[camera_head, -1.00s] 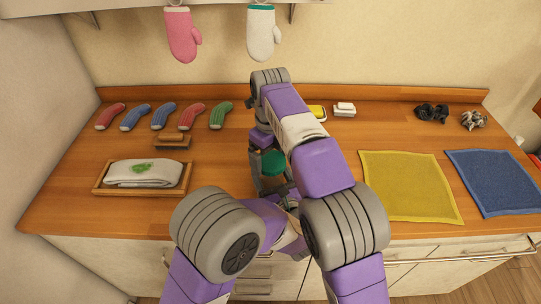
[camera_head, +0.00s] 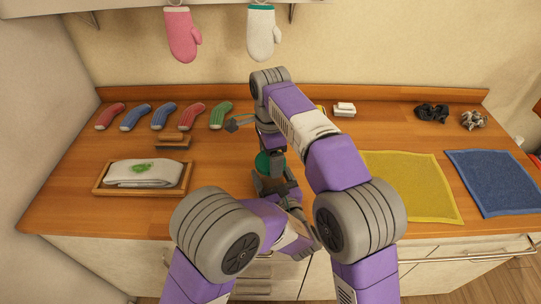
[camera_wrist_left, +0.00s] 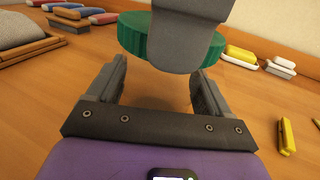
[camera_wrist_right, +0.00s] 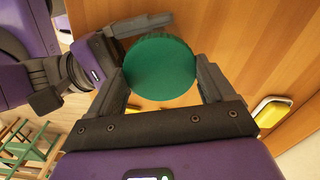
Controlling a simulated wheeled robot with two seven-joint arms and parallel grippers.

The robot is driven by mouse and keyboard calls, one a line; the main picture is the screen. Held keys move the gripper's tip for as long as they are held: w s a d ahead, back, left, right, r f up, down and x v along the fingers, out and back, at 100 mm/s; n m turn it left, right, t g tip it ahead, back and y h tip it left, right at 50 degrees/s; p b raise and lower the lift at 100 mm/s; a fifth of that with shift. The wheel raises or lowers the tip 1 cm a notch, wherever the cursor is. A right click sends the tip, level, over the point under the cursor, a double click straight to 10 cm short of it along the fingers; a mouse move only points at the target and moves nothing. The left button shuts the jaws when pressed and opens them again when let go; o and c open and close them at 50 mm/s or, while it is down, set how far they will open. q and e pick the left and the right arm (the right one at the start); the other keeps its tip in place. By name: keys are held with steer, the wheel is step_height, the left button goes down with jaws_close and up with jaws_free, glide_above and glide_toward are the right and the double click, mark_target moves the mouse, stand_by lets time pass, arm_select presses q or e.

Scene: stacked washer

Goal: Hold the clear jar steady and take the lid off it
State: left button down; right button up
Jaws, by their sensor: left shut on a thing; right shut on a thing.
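The clear jar (camera_wrist_left: 156,90) stands on the wooden counter and is hard to make out between the fingers of my left gripper (camera_wrist_left: 160,70). My left gripper, also in the head view (camera_head: 272,187), is shut on it low down. The round green lid (camera_wrist_right: 160,68) sits between the fingers of my right gripper (camera_wrist_right: 161,72), which is shut on it from above. The lid also shows in the left wrist view (camera_wrist_left: 205,50), above the left fingers, and partly in the head view (camera_head: 263,163). Whether lid and jar still touch cannot be told.
A tray with a folded cloth (camera_head: 103,189) and a small brown block (camera_head: 173,141) lie left of the grippers. Several socks (camera_head: 160,117) lie behind. A yellow cloth (camera_head: 420,185) and a blue cloth (camera_head: 495,180) lie to the right.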

steer(key=n, duration=3)
steer(key=shift+r, duration=0.1)
steer(key=n, duration=0.5)
steer(key=shift+n, duration=0.4)
steer(key=n, duration=0.5)
steer(key=shift+n, duration=0.3)
